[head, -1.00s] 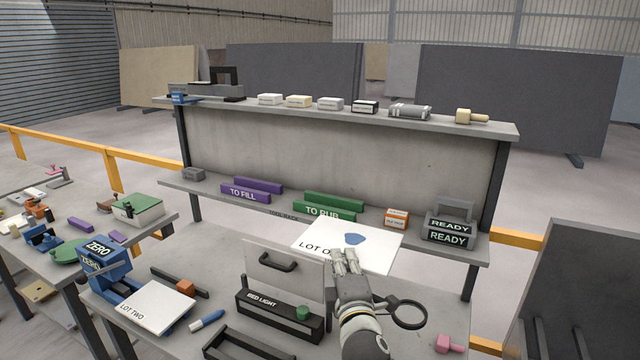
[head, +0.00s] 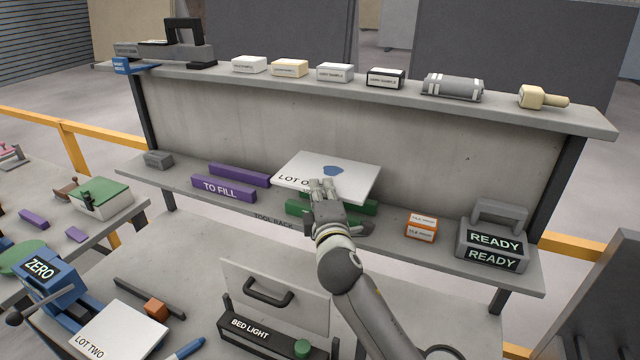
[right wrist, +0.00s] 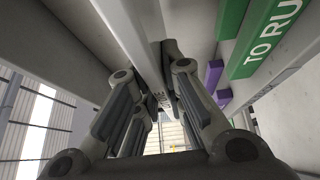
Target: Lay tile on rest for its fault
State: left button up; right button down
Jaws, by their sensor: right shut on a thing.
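A white tile (head: 355,180) with a blue patch (head: 333,171) and lettering starting "LOT O" is in my right gripper (head: 323,187). The gripper is shut on its near edge and holds it raised, roughly flat. In the right wrist view the tile (right wrist: 130,25) runs up between the fingers. The green rest (head: 358,207), reading "TO RU" in the right wrist view (right wrist: 272,40), is partly hidden below the tile and hand. The purple rest (head: 223,188), marked "TO FILL", stands empty to its left. My left gripper is out of view.
An orange-and-white box (head: 421,228) and grey "READY" holder (head: 490,245) stand right on the shelf. Small boxes and a roller line the upper shelf (head: 300,85). Below are a "BED LIGHT" unit (head: 262,336) and a "LOT TWO" tile (head: 120,330) by a blue "ZERO" device (head: 45,275).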

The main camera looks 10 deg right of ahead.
jog(key=shift+s+r, duration=0.35)
jog(key=shift+s, duration=0.25)
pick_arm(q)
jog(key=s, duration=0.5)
pick_arm(e)
jog(key=shift+w+f, duration=0.1)
jog(key=shift+w, duration=0.15)
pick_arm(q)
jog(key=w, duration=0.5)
pick_arm(e)
jog(key=shift+w+f+b, duration=0.2)
jog(key=shift+f+b, duration=0.2)
jog(key=shift+f, duration=0.55)
notch_tip(320, 180, down, 7)
jog(key=b, duration=0.5)
jog(key=c, duration=1.5)
grip_release()
jog(key=shift+s+r, duration=0.1)
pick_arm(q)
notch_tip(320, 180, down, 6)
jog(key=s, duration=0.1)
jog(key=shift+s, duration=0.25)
pick_arm(e)
jog(key=shift+o, duration=0.2)
jog(key=s, duration=1.2)
jog(key=shift+a+f, duration=0.25)
jog(key=shift+a, duration=0.05)
